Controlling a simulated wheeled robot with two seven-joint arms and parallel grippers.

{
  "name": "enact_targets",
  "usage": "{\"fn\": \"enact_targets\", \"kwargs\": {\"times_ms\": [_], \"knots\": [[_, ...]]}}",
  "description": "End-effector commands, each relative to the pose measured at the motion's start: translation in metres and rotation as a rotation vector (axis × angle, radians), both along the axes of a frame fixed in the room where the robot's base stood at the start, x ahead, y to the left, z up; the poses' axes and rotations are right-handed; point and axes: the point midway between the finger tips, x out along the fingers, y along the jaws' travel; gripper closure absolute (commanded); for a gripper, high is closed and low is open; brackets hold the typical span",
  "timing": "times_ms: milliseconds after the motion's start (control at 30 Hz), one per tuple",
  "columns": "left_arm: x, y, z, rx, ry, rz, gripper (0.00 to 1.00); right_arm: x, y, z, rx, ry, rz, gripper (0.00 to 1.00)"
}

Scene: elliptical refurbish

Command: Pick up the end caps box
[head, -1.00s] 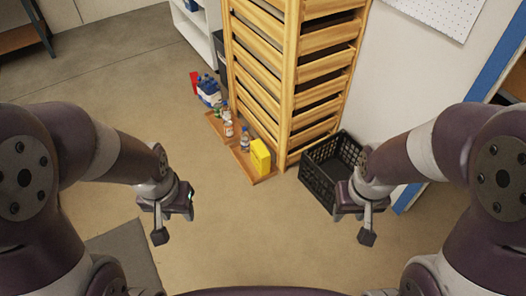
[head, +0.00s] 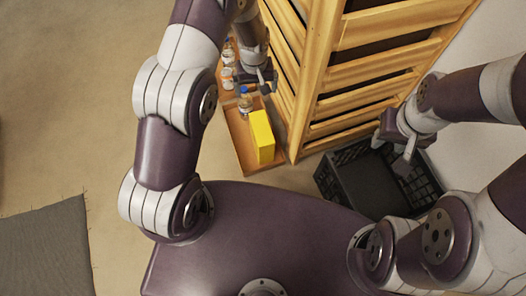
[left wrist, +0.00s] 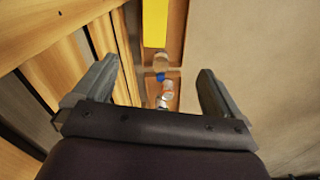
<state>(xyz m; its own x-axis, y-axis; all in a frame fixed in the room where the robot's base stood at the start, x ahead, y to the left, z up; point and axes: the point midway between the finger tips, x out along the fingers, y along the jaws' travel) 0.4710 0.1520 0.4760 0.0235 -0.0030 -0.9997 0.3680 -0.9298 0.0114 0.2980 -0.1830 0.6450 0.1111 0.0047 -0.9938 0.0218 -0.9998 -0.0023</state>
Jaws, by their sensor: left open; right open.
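The yellow box (head: 262,138), which I take to be the end caps box, stands at the near end of a low wooden tray (head: 241,150) in the head view. In the left wrist view, part of the yellow box (left wrist: 155,24) shows at the top. My left gripper (head: 256,84) is open and empty, above the tray beyond the box and near a blue-capped bottle (head: 245,100). In the left wrist view, the open fingers (left wrist: 157,88) frame the bottles, with the box beyond them. My right gripper (head: 398,150) is open and empty over a black crate.
A tall slatted wooden rack (head: 345,75) stands right beside the tray. Several small bottles stand farther along the tray. The floor left of the tray is clear, with a grey mat (head: 45,250).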

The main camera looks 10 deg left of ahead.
Motion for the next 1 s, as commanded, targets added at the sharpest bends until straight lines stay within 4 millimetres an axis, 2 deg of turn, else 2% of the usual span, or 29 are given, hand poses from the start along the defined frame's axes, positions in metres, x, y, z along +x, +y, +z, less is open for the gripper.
{"fn": "enact_targets", "kwargs": {"times_ms": [33, 100, 200, 500, 600, 767, 933, 1000], "knots": [[0.006, -0.003, -0.08, 0.001, 0.01, 0.027, 0.01, 0.0, 0.0, -0.058, 0.0, -0.001, 0.0, 0.57], [0.012, -0.007, -0.132, 0.001, 0.018, 0.066, 0.01, 0.0, 0.0, -0.084, 0.0, -0.001, 0.0, 0.57], [0.017, -0.01, -0.179, 0.001, 0.024, 0.106, 0.01, 0.0, 0.0, -0.105, 0.0, -0.002, 0.0, 0.57], [0.017, -0.011, -0.252, 0.002, 0.03, 0.132, 0.01, 0.0, 0.0, -0.141, 0.0, -0.002, 0.0, 0.57], [0.017, -0.011, -0.268, 0.003, 0.03, 0.131, 0.01, 0.0, 0.0, -0.15, 0.0, -0.002, 0.0, 0.57], [0.018, -0.011, -0.28, 0.002, 0.028, 0.13, 0.01, 0.0, 0.0, -0.158, 0.0, -0.002, 0.0, 0.57], [0.016, -0.012, -0.314, 0.002, 0.028, 0.13, 0.01, 0.0, 0.0, -0.19, 0.0, -0.002, 0.0, 0.57], [0.016, -0.012, -0.324, 0.002, 0.029, 0.13, 0.01, -0.001, 0.0, -0.196, 0.0, -0.001, 0.0, 0.57]]}}
